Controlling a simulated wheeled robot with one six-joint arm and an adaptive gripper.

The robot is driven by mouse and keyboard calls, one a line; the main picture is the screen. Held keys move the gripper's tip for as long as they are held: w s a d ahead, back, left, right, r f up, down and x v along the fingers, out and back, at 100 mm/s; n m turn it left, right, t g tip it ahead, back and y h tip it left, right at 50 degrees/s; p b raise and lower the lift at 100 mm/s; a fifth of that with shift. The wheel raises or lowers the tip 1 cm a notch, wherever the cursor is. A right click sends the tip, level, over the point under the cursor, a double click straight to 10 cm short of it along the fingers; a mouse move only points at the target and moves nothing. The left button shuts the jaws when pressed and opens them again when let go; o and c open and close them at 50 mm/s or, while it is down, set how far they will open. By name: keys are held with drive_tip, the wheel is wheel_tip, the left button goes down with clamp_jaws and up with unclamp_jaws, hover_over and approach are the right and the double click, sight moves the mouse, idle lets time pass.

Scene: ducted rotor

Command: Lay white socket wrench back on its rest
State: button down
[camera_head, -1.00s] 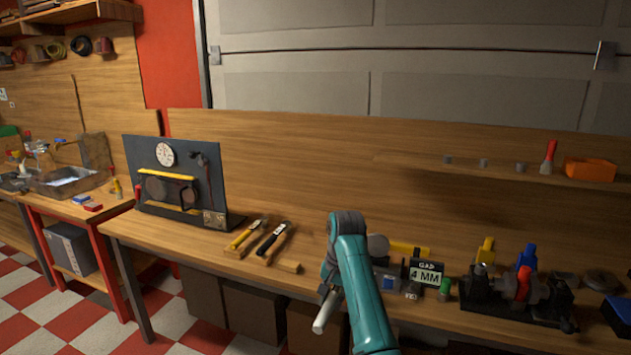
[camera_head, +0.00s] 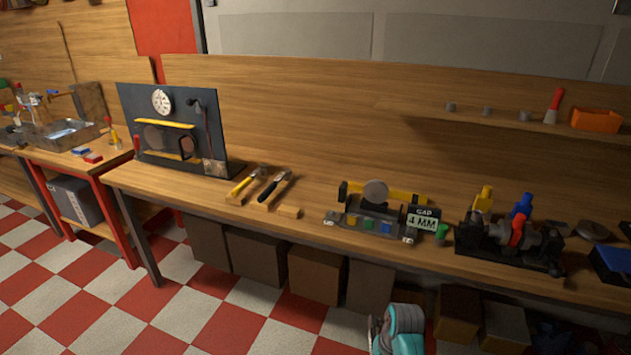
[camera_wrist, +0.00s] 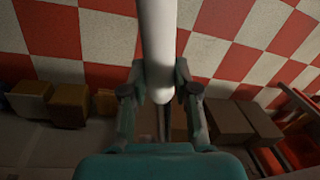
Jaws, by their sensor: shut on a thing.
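The white socket wrench (camera_wrist: 158,35) shows in the wrist view as a pale round bar. My gripper (camera_wrist: 160,72) is shut on it, one finger on each side, with the checkered floor behind. The bar's upper end runs out of the picture. In the head view only a teal part of my arm shows at the bottom edge, in front of the bench; the wrench and fingertips are not visible there. The rest appears to be the wooden rack (camera_head: 289,211) on the bench, with a yellow-handled tool (camera_head: 243,186) and a dark-handled tool (camera_head: 273,188) lying across it.
A dark panel with a gauge (camera_head: 165,130) stands left of the rack. A fixture with a yellow bar (camera_head: 405,196), a "GAP 4 MM" sign (camera_head: 423,218) and a black rotor fixture (camera_head: 510,245) stand to the right. Boxes (camera_head: 316,275) sit under the bench.

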drive_tip(key=s+d+f, duration=0.1)
drive_tip(key=s+f, duration=0.2)
drive_tip(key=s, duration=0.3)
drive_tip(key=shift+s+d+f+n, duration=0.25)
drive_tip(key=shift+d+f+n, duration=0.1)
drive_tip(key=shift+f+n, duration=0.05)
